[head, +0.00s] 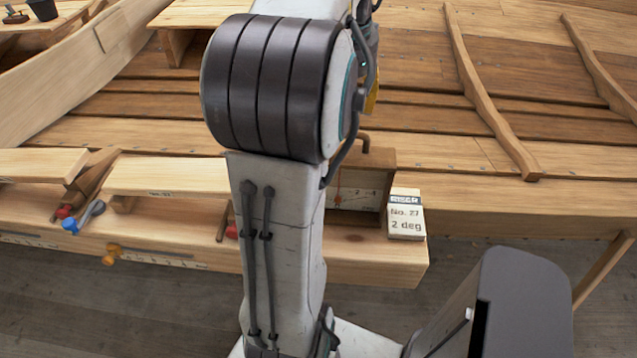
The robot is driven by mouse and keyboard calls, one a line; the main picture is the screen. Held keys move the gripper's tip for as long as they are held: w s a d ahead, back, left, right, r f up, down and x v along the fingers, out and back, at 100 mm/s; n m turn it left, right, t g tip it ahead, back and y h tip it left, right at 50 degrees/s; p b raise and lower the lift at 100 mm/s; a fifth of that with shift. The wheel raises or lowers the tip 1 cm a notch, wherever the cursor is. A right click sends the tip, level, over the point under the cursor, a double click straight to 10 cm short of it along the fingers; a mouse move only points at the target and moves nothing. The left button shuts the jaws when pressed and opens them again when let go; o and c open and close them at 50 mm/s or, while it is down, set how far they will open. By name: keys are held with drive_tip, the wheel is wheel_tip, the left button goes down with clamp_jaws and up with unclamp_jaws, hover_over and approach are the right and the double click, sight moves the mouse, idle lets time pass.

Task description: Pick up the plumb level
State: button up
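A brown wooden box with a pale marked scale face (357,190), which looks like the plumb level, stands on the light wooden bench at the picture's middle. A small bent peg or hook sticks up at its top. My arm's thick upright link and dark ribbed joint cover its left part.
Light planks (168,177) and clamps or tools with blue (70,225), red and orange ends lie along the bench to the left. The planked hull (430,110) with raised ribs fills the back. A dark pot (42,9) is at upper left. Open floor (150,310) shows in front.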

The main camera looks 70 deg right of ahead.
sight(368, 172)
drive_tip(key=a+m+y, duration=0.1)
drive_tip(key=a+m, duration=0.1)
drive_tip(key=m, duration=0.1)
drive_tip(key=shift+a, duration=0.15)
drive_tip(key=shift+w+a+m, duration=0.1)
drive_tip(key=shift+a+m, duration=0.2)
drive_tip(key=shift+m, duration=0.6)
drive_tip(key=shift+f+m, duration=0.15)
drive_tip(key=shift+m, duration=0.35)
wheel_tip(368, 172, down, 12)
drive_tip(key=shift+o, duration=0.2)
drive_tip(key=shift+a+r, duration=0.1)
drive_tip(key=shift+r, duration=0.1)
clamp_jaws()
